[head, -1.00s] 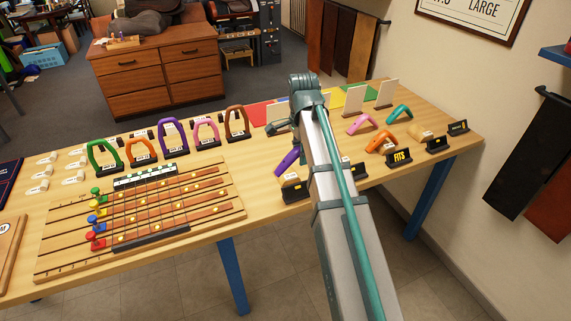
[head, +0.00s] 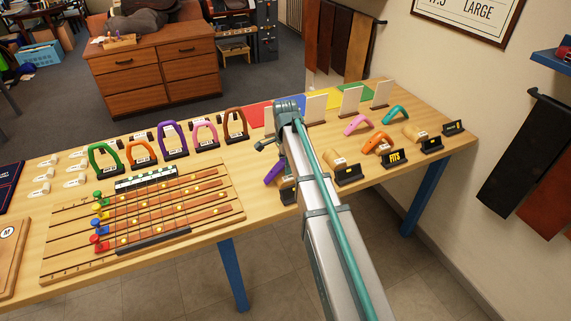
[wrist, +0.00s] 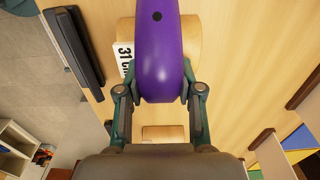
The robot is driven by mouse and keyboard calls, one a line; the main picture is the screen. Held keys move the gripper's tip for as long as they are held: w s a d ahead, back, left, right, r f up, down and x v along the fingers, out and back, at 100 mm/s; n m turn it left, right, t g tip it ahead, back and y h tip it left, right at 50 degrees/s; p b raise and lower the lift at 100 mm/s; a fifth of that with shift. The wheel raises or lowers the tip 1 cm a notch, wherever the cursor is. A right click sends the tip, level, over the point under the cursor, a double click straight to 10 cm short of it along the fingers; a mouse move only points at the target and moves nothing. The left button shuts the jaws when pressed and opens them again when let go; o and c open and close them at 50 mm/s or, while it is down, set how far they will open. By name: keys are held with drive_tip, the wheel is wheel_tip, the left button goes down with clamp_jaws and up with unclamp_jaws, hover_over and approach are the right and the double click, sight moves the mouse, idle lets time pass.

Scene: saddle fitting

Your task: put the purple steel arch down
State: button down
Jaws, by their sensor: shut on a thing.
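The purple steel arch (wrist: 160,55) fills the upper middle of the wrist view, held between the two fingers of my gripper (wrist: 160,93), which is shut on it. A pale wooden block (wrist: 189,42) with a "31" label shows behind the arch; I cannot tell whether they touch. In the head view a part of the purple arch (head: 273,173) shows just left of my arm, low over the near side of the table. My arm hides the fingers and most of the block there.
Black sign stands, one reading FITS (head: 394,158), line the table's front right edge. An orange arch (head: 377,143) sits on a block behind them. Coloured arches, including another purple one (head: 172,138), stand at the back left beside a slotted board (head: 140,215).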

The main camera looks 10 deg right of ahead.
drive_tip(key=shift+f, duration=0.3)
drive_tip(key=c, duration=0.7)
unclamp_jaws()
drive_tip(key=shift+c, duration=0.2)
drive_tip(key=shift+r, duration=0.1)
wheel_tip(320, 180, up, 12)
drive_tip(key=b, duration=0.2)
drive_tip(key=shift+r, duration=0.1)
